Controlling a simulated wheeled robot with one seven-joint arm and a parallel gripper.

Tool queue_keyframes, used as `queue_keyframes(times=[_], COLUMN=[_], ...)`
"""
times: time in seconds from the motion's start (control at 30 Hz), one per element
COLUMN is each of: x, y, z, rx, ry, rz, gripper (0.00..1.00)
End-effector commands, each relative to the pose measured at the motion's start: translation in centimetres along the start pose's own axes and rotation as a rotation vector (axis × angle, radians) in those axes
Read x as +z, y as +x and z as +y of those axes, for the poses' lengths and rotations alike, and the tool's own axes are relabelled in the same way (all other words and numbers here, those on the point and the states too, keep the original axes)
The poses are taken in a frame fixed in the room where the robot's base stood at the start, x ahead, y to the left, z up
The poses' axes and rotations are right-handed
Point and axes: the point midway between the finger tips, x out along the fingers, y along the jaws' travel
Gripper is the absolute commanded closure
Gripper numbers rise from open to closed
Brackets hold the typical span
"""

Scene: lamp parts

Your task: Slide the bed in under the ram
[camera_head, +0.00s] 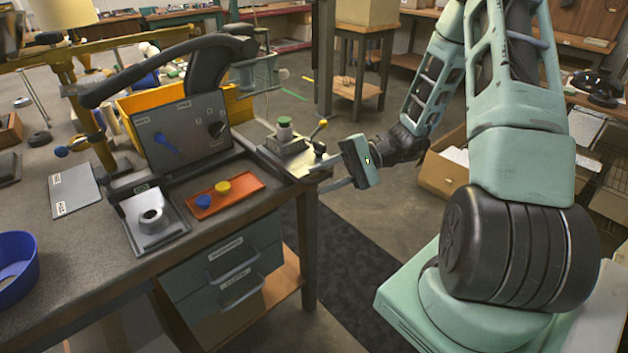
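A press stands at the right corner of the bench. Its grey-green upper body (258,75), where the ram appears to be, is partly cut off by the black curved arm in front. A flat grey bed (298,160) sits out in front of it, toward my gripper. A part with a green top and pale lower body (284,129) stands upright on the bed. A short lever with a yellow knob (323,123) rises at the bed's right side. My gripper (325,175) is at the bed's right end, its fingers pointing left and apart. Whether they touch the bed is unclear.
An orange tray (232,200) with a blue and a yellow piece lies left of the bed.

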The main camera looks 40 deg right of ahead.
Motion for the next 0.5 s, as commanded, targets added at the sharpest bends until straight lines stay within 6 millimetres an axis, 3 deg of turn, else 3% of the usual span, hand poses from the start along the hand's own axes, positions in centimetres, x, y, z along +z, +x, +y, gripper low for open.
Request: queue_keyframes(times=[0.2,0.5], x=[0.0,0.0], y=[2.4,2.8], z=[0.0,0.0], rx=[0.000,0.000], ry=[0.000,0.000], rz=[0.000,0.001], gripper=[0.67,0.67])
